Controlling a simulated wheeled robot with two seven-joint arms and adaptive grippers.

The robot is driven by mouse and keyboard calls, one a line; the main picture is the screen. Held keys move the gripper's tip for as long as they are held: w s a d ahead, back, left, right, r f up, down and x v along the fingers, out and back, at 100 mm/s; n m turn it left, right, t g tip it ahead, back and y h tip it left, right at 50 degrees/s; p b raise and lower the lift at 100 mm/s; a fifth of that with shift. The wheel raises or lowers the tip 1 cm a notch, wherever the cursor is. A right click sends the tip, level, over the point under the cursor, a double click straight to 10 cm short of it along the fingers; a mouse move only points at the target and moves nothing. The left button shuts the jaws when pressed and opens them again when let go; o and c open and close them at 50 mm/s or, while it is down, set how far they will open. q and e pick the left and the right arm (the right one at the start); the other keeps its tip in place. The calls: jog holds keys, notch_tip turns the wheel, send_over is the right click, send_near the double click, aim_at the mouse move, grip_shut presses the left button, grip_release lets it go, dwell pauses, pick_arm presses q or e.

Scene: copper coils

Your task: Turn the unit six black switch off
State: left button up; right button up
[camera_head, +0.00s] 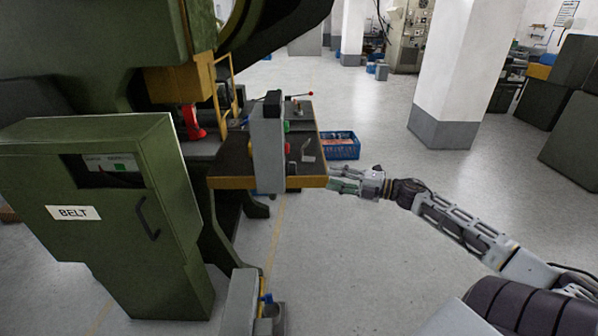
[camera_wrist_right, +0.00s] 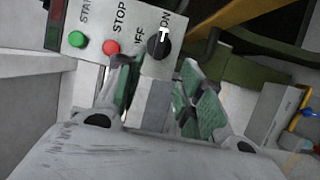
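The black switch (camera_wrist_right: 158,47) is a round knob on a light grey control panel (camera_wrist_right: 135,62) in the right wrist view. Its white mark points up toward the ON label; the OFF label is to its left. No unit number is readable. My right gripper (camera_wrist_right: 161,88) is open, with green-padded fingers apart and nothing between them. The knob lies beyond the fingertips, apart from them as far as I can see. In the head view my right gripper (camera_head: 346,181) is just right of the grey control box (camera_head: 268,150). My left gripper is out of view.
A green button (camera_wrist_right: 78,39) and red button (camera_wrist_right: 111,47) sit left of the knob. A green cabinet (camera_head: 110,245) marked BELT stands at left.

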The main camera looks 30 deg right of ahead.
aim_at(291, 169)
jog(key=x, duration=1.2)
jog(key=shift+w+a+p, duration=0.15)
jog(key=shift+w+p, duration=0.1)
jog(key=shift+p, duration=0.05)
dwell(1.0)
jog(key=shift+c, duration=0.3)
grip_shut()
